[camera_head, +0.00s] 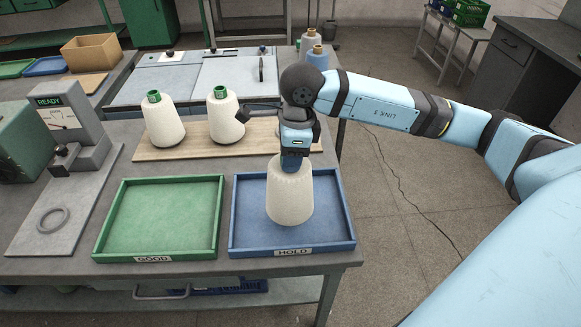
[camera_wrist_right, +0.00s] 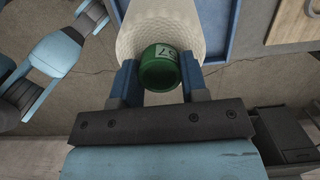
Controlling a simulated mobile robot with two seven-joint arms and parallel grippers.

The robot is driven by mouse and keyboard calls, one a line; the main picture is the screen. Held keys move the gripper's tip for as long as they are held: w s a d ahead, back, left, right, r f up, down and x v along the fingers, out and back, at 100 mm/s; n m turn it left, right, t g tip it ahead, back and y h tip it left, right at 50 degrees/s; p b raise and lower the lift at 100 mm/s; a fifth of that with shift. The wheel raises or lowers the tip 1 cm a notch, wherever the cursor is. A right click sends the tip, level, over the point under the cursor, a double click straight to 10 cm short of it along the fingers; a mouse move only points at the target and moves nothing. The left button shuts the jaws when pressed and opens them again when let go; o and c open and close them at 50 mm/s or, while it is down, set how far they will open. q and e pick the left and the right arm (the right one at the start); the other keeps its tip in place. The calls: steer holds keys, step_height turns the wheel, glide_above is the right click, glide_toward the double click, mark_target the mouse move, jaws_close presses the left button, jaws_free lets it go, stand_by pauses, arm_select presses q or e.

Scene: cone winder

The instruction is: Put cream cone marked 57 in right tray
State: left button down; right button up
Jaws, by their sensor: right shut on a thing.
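The cream cone marked 57 (camera_head: 290,195) is upright at the blue right tray (camera_head: 340,240), labelled HOLD, in the head view. My right gripper (camera_head: 294,160) is shut on its top from above. In the right wrist view the cone's green tip (camera_wrist_right: 160,68) with the label 57 sits between the fingers of my right gripper (camera_wrist_right: 159,82). I cannot tell whether the cone's base touches the tray floor. The green tray (camera_head: 150,215), labelled GOOD, is empty to the left. My left gripper does not show.
Two more cream cones with green tips, a left one (camera_head: 163,120) and a right one (camera_head: 225,115), stand on a wooden board (camera_head: 185,152) behind the trays. A scale reading READY (camera_head: 62,120) and a grey ring (camera_head: 52,220) are at the left. Bare floor lies right of the table.

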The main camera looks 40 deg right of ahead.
step_height(320, 180, down, 4)
steer(key=shift+f, duration=0.1)
steer(key=shift+f, duration=0.15)
steer(key=o, duration=1)
